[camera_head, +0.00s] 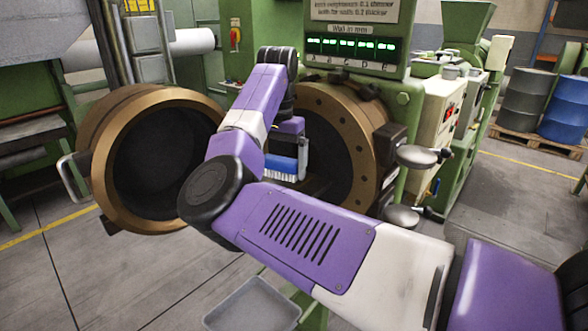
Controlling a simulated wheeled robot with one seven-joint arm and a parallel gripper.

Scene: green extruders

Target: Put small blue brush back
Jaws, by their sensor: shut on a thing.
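My gripper (302,148) is partly hidden behind my purple arm, in front of the dark opening of the green machine. It is shut on the small blue brush (284,164), of which a light blue-white bristle edge and a blue body show. The brush is held in the air at the left side of the bronze ring opening (362,158). My fingertips are small and mostly hidden, and so is the part of the brush they grip.
A bronze round door (101,183) with a handle stands swung open at the left. A grey tray (252,308) lies low at the bottom. Levers with round grey knobs (417,157) stick out right of the ring. A display panel (350,50) is above. Blue and grey barrels (568,108) stand far right.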

